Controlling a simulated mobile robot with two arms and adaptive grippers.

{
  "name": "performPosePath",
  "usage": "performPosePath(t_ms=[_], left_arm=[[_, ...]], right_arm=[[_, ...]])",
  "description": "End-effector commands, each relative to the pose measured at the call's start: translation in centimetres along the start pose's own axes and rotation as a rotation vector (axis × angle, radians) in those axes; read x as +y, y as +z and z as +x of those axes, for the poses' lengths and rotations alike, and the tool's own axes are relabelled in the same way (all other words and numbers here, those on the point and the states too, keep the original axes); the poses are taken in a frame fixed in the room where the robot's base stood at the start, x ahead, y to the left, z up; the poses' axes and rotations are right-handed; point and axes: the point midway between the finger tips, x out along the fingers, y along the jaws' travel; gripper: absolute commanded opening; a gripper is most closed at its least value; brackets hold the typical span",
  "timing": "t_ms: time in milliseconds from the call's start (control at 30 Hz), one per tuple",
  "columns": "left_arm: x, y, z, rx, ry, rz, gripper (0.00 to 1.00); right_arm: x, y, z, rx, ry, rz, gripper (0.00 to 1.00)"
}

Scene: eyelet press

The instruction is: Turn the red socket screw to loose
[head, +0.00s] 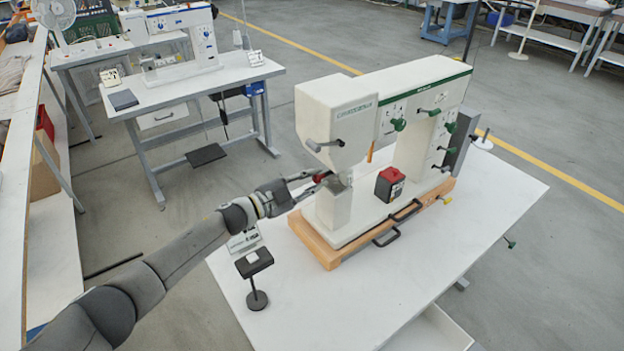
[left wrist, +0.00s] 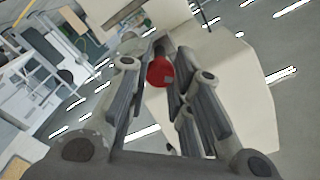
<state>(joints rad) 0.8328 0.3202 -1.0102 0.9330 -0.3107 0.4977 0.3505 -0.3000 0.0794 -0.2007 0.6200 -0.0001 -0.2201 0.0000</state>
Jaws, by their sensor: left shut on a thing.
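The red socket screw (head: 320,177) sits at the lower front of the press head, above the press's front post. In the left wrist view its round red head (left wrist: 160,72) shows between the two fingers. My left gripper (head: 318,180) reaches in from the left and is shut on the red screw. The fingers (left wrist: 163,85) lie on both sides of it and partly hide it. The cream eyelet press (head: 335,115) stands on a wooden base on the white table. My right gripper is in neither view.
A red-and-black box (head: 390,184) stands on the press bed. Green-knobbed levers (head: 398,125) stick out of the press column. A small black stand (head: 254,270) and a sign (head: 244,240) are near the table's left edge. The front of the white table (head: 350,300) is clear.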

Motion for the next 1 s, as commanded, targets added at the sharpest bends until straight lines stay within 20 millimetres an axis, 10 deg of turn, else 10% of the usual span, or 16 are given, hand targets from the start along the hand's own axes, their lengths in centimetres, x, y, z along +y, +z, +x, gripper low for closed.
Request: performPosePath(t_ms=[467,500,667,1000], left_arm=[[0.04,0.1,-0.03,-0.002,0.0,-0.016,0.0],[0.04,0.09,-0.03,-0.002,0.0,-0.016,0.21],[0.03,0.07,-0.03,-0.001,0.0,-0.015,0.42],[0.01,0.04,-0.1,-0.001,0.0,-0.015,0.44]], right_arm=[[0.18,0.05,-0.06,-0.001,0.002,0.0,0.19],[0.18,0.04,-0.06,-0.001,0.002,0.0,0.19],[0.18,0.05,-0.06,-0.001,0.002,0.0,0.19],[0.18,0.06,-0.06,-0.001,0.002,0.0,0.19]])
